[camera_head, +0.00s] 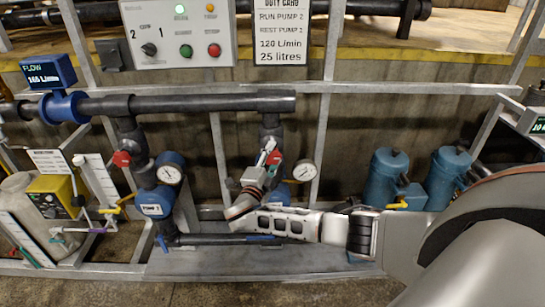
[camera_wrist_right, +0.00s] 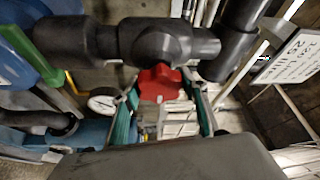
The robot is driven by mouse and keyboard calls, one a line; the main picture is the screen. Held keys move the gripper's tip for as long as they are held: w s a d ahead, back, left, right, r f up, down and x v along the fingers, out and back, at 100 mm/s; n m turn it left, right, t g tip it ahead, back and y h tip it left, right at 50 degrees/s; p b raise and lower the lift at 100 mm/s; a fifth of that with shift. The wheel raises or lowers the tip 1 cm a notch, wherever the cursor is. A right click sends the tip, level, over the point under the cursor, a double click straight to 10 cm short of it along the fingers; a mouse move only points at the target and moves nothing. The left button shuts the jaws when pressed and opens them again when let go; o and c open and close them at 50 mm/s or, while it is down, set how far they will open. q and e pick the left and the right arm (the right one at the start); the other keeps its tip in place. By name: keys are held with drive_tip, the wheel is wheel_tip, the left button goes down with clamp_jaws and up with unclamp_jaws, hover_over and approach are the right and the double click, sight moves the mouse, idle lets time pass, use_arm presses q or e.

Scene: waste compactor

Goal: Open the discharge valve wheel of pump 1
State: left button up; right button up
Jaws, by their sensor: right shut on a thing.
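A red valve wheel (camera_head: 275,157) sits on the vertical pipe of the right-hand pump, partly hidden by my gripper. My right gripper (camera_head: 268,157) reaches up to this wheel, with its arm coming in from the right. In the right wrist view the red wheel (camera_wrist_right: 160,82) shows between the two green-edged fingers of my right gripper (camera_wrist_right: 163,105), under a dark pipe joint. The gripper is shut on the wheel; the exact finger contact is hard to see. A second red wheel (camera_head: 121,158) is on the left pump's pipe. My left gripper is not in view.
A dark horizontal pipe (camera_head: 190,104) runs above both wheels. A round gauge (camera_head: 304,171) is close right of my gripper. A blue flow meter (camera_head: 64,105), blue canisters (camera_head: 388,175), and a control panel (camera_head: 180,30) with a duty card (camera_head: 281,32) surround the pumps.

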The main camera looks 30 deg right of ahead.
drive_tip(key=shift+d+r, duration=0.1)
idle(0.4)
drive_tip(key=o, duration=1.1)
drive_tip(key=shift+s+a, duration=0.2)
drive_tip(key=shift+a, duration=0.2)
drive_tip(key=v, duration=1.1)
drive_tip(key=shift+f, duration=0.2)
